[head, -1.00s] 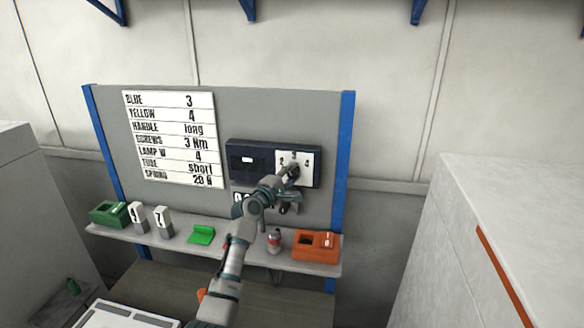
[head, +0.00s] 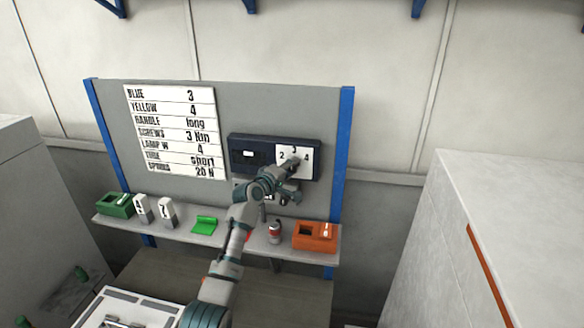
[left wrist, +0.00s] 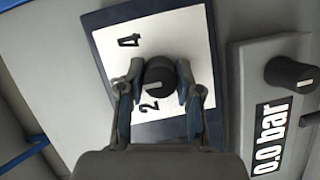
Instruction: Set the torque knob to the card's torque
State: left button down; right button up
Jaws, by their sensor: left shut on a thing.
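The torque knob is a black round knob (left wrist: 160,76) with a pale pointer line, on a white dial plate (head: 306,168) marked 2, 3 and 4 at the right of a dark blue panel (head: 258,146). My left gripper (head: 292,166) reaches it; in the left wrist view its fingers (left wrist: 160,82) are closed on the knob's two sides. The white card (head: 172,133) on the board reads SCREWS 3 Nm. My right gripper is out of view.
Below the panel is a unit reading 0.0 bar (left wrist: 270,135) with its own black knob (left wrist: 292,74).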

pick_arm(q)
jog(key=shift+d+f, duration=0.1)
jog(key=shift+f, duration=0.45)
jog(key=c, duration=0.8)
grip_release()
jog(key=shift+r, duration=0.25)
jog(key=shift+s+a+r, duration=0.2)
jog(key=shift+s+a, duration=0.15)
jog(key=shift+s, duration=0.1)
jog(key=v, duration=1)
jog(key=shift+s+a+f, duration=0.25)
jog(key=shift+s, duration=0.05)
